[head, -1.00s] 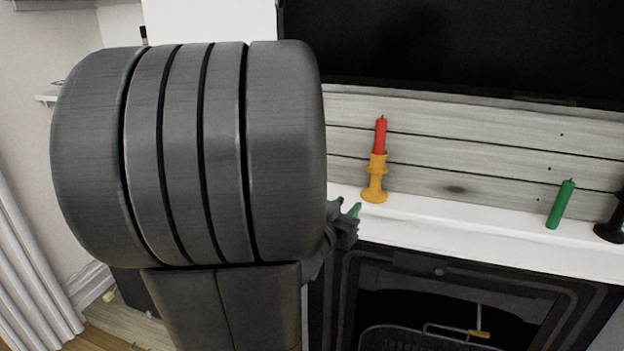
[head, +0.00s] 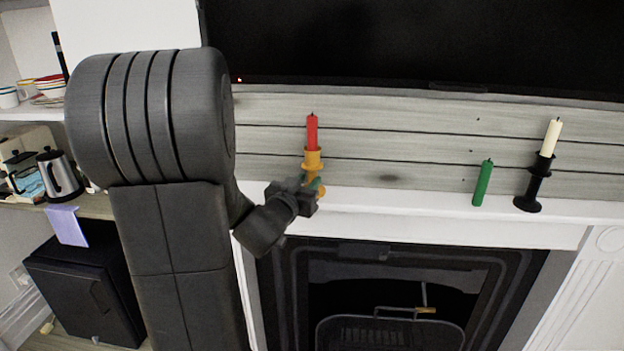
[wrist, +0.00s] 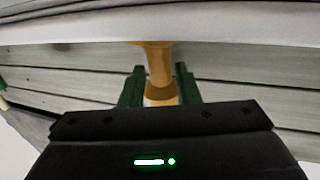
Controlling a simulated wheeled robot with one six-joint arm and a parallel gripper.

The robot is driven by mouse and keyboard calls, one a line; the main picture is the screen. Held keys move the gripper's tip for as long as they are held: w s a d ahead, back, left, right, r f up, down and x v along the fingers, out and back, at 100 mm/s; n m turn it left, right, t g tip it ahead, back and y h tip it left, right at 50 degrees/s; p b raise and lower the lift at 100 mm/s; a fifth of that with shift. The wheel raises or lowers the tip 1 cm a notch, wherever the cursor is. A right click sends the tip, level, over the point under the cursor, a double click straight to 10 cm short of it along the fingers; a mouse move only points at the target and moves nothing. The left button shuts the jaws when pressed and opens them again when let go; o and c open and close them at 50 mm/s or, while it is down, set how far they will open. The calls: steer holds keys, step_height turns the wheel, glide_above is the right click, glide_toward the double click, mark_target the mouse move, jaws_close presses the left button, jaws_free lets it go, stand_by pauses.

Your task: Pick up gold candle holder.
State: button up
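The gold candle holder (head: 313,160) stands upright on the white mantel, with a red candle (head: 312,131) in its top. My gripper (head: 313,185) is at the holder's lower part and hides some of it. In the wrist view the holder (wrist: 158,62) appears upside down, its base against the mantel at the top. The green fingers of my gripper (wrist: 160,70) stand one on each side of its stem. Small gaps show between fingertips and stem, so the gripper looks open around it.
A green candle (head: 483,184) stands alone on the mantel (head: 405,205) to the right, beside a black holder (head: 534,186) with a cream candle (head: 552,137). A black screen (head: 410,45) hangs above. The mantel between gold holder and green candle is clear.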

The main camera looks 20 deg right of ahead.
mark_target(310, 177)
steer(key=x, duration=0.3)
steer(key=shift+w+d, duration=0.1)
jaws_close()
steer(key=shift+r, duration=0.1)
steer(key=shift+r, duration=0.1)
